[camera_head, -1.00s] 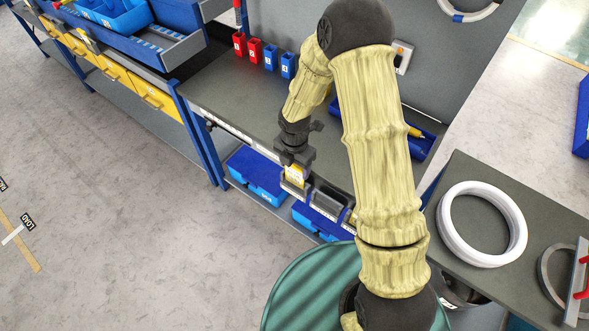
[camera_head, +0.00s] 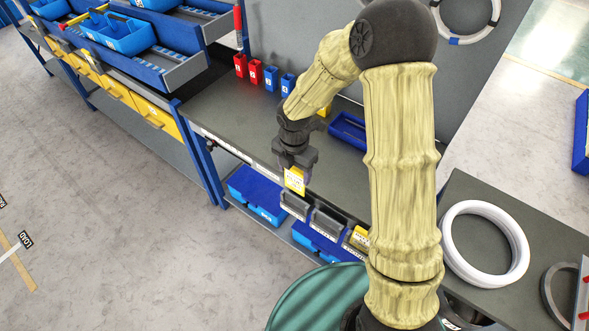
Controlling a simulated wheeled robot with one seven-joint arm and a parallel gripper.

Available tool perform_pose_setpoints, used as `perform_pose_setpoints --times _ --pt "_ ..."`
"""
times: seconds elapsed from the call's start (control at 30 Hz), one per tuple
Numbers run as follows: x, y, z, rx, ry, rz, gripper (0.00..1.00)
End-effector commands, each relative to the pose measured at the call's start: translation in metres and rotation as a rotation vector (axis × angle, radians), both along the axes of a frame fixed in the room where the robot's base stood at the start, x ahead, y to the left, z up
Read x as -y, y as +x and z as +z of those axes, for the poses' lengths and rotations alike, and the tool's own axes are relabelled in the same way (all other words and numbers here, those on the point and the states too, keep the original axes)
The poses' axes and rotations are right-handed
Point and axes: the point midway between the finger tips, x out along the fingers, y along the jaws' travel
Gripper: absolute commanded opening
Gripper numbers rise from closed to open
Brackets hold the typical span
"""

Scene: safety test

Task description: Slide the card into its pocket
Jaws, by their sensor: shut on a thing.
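My gripper (camera_head: 294,165) points down at the bench's front edge, shut on a small yellow-and-white card (camera_head: 295,181). The card hangs upright below the fingers. Dark grey pockets line the bench front: the left one (camera_head: 294,204) lies just below the card in the picture, and a second one (camera_head: 327,222) is to its right. A yellow-fronted one (camera_head: 357,238) is farther right, partly hidden by my arm. The card's lower edge appears slightly above the left pocket; I cannot tell its exact depth or whether they touch.
Red bins (camera_head: 247,70) and blue bins (camera_head: 279,82) stand at the back of the bench (camera_head: 228,112). A blue tray (camera_head: 348,130) lies behind my arm. Blue crates (camera_head: 256,196) sit on the shelf below. A white coil (camera_head: 485,244) lies on the right table.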

Motion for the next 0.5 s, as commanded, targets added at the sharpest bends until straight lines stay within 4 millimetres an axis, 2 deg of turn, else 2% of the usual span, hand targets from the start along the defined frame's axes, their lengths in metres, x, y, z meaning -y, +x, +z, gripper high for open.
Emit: perform_pose_setpoints --times 0.33,0.5 --pt "0.001 0.0 0.0 0.0 0.0 -0.015 0.42" --pt "0.011 0.004 0.001 0.0 -0.002 -0.167 0.42"
